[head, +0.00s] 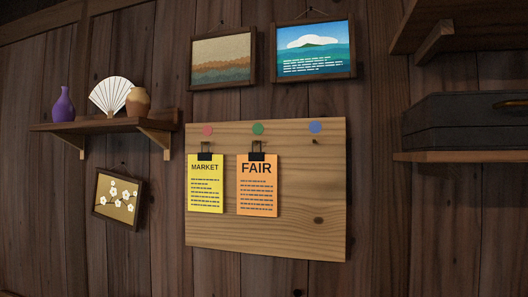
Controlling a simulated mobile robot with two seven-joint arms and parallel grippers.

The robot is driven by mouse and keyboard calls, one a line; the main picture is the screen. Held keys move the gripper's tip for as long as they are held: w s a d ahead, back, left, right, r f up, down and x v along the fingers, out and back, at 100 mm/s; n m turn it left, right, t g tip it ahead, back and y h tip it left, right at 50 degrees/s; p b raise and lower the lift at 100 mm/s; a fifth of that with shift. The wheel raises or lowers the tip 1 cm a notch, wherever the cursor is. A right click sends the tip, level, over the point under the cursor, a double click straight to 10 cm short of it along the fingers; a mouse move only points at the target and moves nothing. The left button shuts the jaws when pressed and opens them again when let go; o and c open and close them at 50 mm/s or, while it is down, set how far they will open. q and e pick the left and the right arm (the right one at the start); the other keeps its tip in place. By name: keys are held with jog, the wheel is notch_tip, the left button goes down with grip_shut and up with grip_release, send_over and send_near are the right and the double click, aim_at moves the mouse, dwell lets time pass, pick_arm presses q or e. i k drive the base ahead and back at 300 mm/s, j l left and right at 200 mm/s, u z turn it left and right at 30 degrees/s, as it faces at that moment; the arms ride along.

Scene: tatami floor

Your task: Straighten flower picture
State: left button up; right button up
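The flower picture (118,200) hangs on the dark plank wall at the lower left, below a wooden shelf. It has a dark frame and white blossoms on a branch against a gold-brown ground. It hangs tilted, with its top edge sloping down to the right, and a small hanger shows above its top edge. Neither of my grippers is in the head view, and nothing touches the picture.
The left shelf (110,125) holds a purple vase (63,106), a white fan (108,95) and a tan jar (138,102). A notice board (300,215) hangs right of the flower picture. Two other pictures hang above it. A dark case (465,122) sits on the right shelf (460,156).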

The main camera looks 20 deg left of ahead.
aim_at(117, 199)
jog(key=j+u, duration=0.1)
jog(key=u, duration=1.5)
jog(key=i+j+z, duration=0.15)
jog(key=i+j, duration=0.2)
jog(key=i+j+z, duration=0.2)
jog(key=i+j, duration=0.15)
jog(key=j, duration=0.1)
